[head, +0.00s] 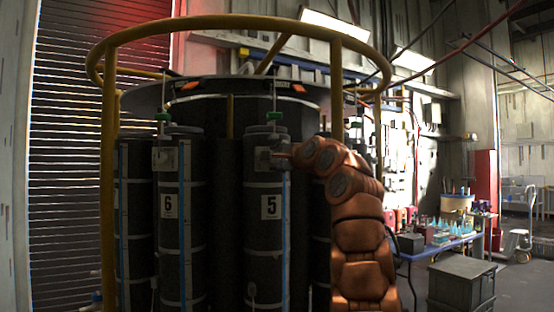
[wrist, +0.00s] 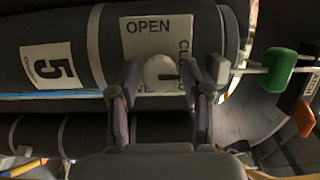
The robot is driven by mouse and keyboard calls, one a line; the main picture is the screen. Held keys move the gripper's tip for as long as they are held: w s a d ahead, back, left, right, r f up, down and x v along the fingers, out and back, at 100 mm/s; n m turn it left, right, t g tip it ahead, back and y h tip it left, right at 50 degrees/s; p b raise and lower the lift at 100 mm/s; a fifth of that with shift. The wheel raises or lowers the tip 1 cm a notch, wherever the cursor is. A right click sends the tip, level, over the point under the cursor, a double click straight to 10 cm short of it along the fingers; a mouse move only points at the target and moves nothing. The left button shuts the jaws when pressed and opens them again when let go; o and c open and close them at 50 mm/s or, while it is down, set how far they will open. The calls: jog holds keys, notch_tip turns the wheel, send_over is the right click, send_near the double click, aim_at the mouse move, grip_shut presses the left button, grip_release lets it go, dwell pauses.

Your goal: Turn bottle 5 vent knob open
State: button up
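Bottle 5 (head: 265,240) is a dark upright cylinder with a white "5" label, in the rosette. In the wrist view bottle 5 (wrist: 75,30) lies sideways with its label at left. A pale plate (wrist: 135,42) on it reads "OPEN" at top and, partly covered, "CLOSED" at right. The round white vent knob (wrist: 160,70) sits on this plate, its dark mark pointing right, toward the "CLOSED" side. My gripper (wrist: 164,75) is open, with one finger on each side of the knob and apparent gaps between. In the head view my gripper (head: 275,158) is at bottle 5's upper front, hiding the knob.
Bottle 6 (head: 182,240) stands left of bottle 5. A yellow rail (head: 108,200) rings the rosette, with posts near the bottles. A green valve handle (wrist: 280,64) is beyond the bottle top. A blue table (head: 440,248) with items and a dark crate (head: 462,283) stand at right.

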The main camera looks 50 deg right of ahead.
grip_shut()
jog(key=shift+r, duration=0.1)
